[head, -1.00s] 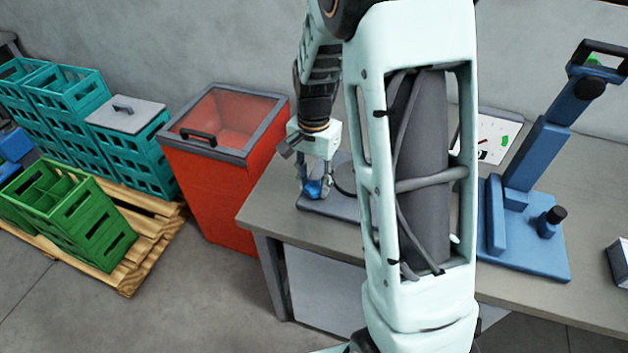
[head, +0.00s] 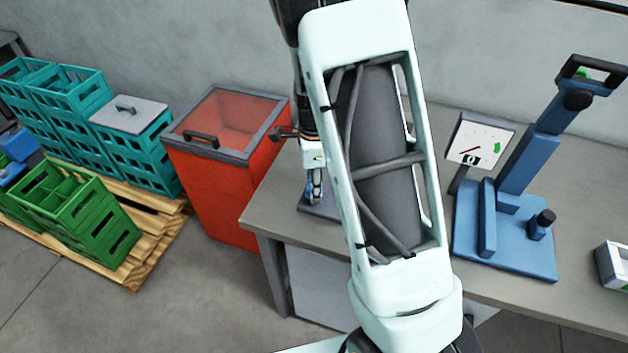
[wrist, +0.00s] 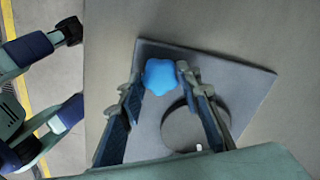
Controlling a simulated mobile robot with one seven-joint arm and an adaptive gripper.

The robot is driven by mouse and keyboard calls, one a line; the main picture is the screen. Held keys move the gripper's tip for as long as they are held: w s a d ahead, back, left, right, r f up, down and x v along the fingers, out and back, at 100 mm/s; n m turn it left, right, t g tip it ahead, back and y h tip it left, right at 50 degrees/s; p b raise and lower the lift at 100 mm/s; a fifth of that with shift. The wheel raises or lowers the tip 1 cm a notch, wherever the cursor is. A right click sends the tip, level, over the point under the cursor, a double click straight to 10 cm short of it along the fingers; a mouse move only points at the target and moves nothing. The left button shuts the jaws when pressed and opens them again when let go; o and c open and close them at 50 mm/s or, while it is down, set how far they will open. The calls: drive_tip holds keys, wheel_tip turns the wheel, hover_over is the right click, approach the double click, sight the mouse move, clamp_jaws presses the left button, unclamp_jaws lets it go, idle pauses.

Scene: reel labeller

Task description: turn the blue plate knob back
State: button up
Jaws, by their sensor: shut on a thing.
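The blue lobed knob (wrist: 160,78) stands on a dark grey plate (wrist: 245,84) in the wrist view. My gripper (wrist: 160,80) is shut on the knob, with one finger on each side of it. In the head view my gripper (head: 315,188) is low over the plate (head: 322,212) at the table's left end. My arm hides part of the plate there, and I cannot make out the knob apart from the fingers.
A round grey disc (wrist: 190,128) is beside the knob on the plate. A dial panel (head: 480,138) and a blue stand (head: 510,235) are to the right on the table (head: 268,222). A red bin (head: 210,190) stands left of the table; crates lie farther left.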

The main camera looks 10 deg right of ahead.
drive_tip(key=m+p, duration=0.3)
drive_tip(key=m, duration=0.2)
drive_tip(key=shift+r, duration=0.1)
drive_tip(key=shift+m+p, duration=0.3)
drive_tip(key=shift+m, duration=0.1)
drive_tip(key=o, duration=1.2)
drive_tip(key=shift+c, duration=0.2)
wheel_tip(320, 180, up, 12)
